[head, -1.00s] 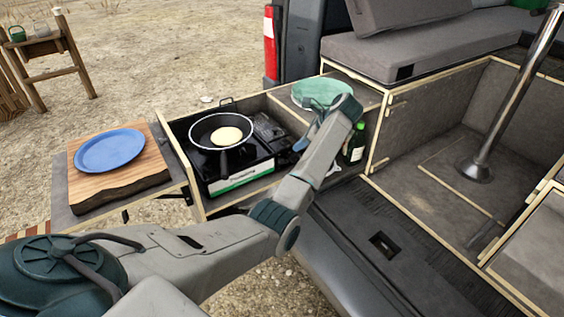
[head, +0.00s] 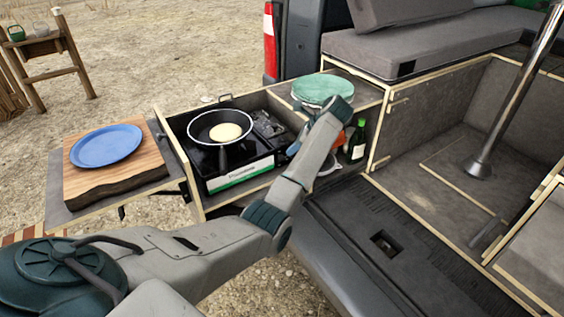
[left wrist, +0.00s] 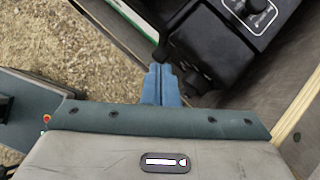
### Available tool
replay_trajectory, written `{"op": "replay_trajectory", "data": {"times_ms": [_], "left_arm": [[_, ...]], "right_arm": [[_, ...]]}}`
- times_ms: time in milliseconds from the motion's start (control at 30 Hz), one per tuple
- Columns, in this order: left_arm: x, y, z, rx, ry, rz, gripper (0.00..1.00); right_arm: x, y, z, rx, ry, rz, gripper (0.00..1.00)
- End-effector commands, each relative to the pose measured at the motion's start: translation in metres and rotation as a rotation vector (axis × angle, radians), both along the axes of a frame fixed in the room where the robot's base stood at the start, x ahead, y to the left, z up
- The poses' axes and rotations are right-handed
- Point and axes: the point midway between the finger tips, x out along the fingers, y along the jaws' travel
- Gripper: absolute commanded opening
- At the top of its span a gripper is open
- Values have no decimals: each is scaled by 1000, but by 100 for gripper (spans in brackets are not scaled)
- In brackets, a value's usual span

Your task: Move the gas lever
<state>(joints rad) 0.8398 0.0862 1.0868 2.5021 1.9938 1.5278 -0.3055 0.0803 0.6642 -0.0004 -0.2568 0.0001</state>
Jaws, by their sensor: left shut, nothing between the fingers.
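The camping stove (head: 240,175) sits in the pulled-out drawer, with a black pan (head: 211,137) on it. In the left wrist view, the stove's black right-hand housing (left wrist: 212,45) and a round control knob (left wrist: 257,6) show at the top right. A small dark protruding part (left wrist: 196,83) at the housing's lower edge may be the gas lever; I cannot be sure. My left gripper (left wrist: 162,70) is shut and empty, its blue fingers just left of that part; contact is unclear. My right gripper is out of view.
A pale pancake (head: 225,132) lies in the pan. A blue plate (head: 106,146) rests on a wooden board (head: 140,174) at left. Right of the stove are a green round item (head: 322,89) and a green bottle (head: 357,142). Drawer walls enclose the stove.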

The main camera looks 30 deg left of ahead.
Motion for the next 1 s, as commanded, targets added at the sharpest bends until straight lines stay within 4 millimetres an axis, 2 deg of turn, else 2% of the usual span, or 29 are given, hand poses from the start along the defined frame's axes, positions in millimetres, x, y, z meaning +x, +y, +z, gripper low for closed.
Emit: {"op": "replay_trajectory", "data": {"times_ms": [33, 233, 533, 633, 867, 900, 1000], "left_arm": [[-2, 5, -7, 2, 1, 1, 0], [-4, 15, -19, 1, 0, 0, 0], [-5, 17, -22, 2, 1, 1, 0], [-5, 17, -24, 1, 2, 1, 0], [-5, 17, -46, 2, 2, 1, 0], [-5, 17, -37, 3, 1, 1, 0], [-5, 17, -36, 2, 1, 1, 0]], "right_arm": [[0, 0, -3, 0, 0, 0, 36], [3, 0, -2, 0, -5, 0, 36], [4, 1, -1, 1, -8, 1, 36], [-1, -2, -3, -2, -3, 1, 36], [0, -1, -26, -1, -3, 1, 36], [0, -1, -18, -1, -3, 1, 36], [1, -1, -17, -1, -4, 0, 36]]}}
